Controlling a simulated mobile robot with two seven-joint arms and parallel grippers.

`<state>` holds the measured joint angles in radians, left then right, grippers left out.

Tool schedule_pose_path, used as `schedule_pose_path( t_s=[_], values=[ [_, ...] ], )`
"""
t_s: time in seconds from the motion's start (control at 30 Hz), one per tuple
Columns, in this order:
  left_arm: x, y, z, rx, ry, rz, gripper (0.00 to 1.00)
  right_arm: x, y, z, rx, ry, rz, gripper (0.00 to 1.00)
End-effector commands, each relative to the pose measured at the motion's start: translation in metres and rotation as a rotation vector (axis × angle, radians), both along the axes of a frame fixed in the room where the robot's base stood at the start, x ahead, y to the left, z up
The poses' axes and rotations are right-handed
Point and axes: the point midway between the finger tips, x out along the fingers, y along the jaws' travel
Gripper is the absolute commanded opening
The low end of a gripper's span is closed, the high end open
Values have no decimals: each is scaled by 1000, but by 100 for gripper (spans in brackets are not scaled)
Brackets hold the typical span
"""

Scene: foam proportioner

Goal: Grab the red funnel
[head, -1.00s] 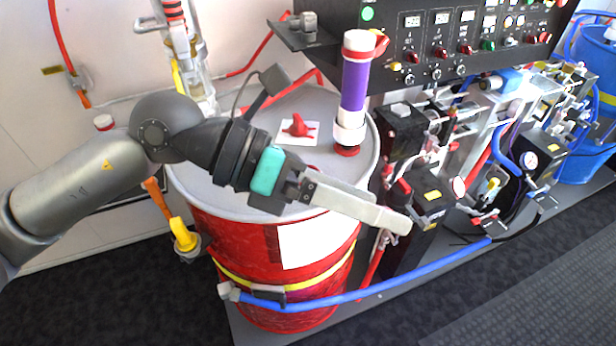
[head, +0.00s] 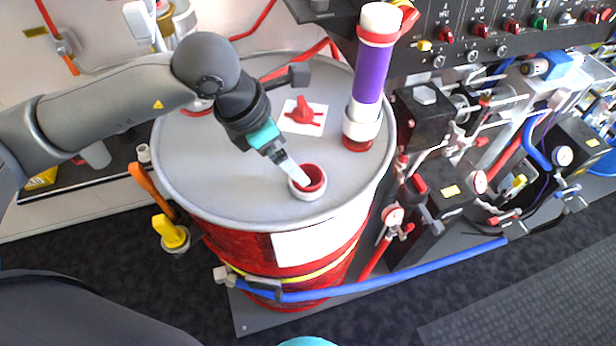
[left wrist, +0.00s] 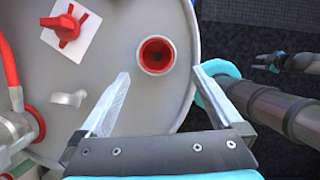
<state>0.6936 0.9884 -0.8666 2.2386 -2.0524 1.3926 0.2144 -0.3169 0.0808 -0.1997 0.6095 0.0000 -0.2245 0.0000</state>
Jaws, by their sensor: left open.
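The red funnel (head: 310,178) is a red cup inside a white rim on the grey top of the red drum. It also shows in the left wrist view (left wrist: 157,53), upright, seen from above. My left gripper (head: 302,181) reaches over the drum and points down at the funnel. In the left wrist view my left gripper (left wrist: 161,76) is open and empty, with its two fingertips apart on either side of the funnel's near side. The funnel stands just beyond the tips there. A dark gripper shape, apparently my right gripper (left wrist: 273,61), shows small at the upper right.
A purple tube (head: 369,85) stands upright on the drum lid (head: 215,165), right of the funnel. A red handle (head: 303,112) on a white plate lies behind. A black control panel (head: 480,30) and hoses fill the right. The lid's front left is clear.

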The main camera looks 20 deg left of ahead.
Motion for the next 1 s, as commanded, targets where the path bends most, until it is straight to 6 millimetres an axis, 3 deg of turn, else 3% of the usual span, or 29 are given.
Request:
schedule_pose_path(
  t_s=[0.1,0.3,0.63,0.93,1.0],
  values=[
    [4,-5,-15,-2,3,1,100,7,1,0,1,-11,0,48],
    [8,-7,-26,-2,2,1,100,26,2,2,6,-45,1,48],
    [22,-15,-66,-2,1,0,100,24,3,5,6,-41,1,48],
    [23,-16,-71,-2,1,-1,100,17,2,4,4,-30,1,48],
    [23,-16,-70,-2,1,-1,92,17,2,4,4,-30,1,48]
  ],
)
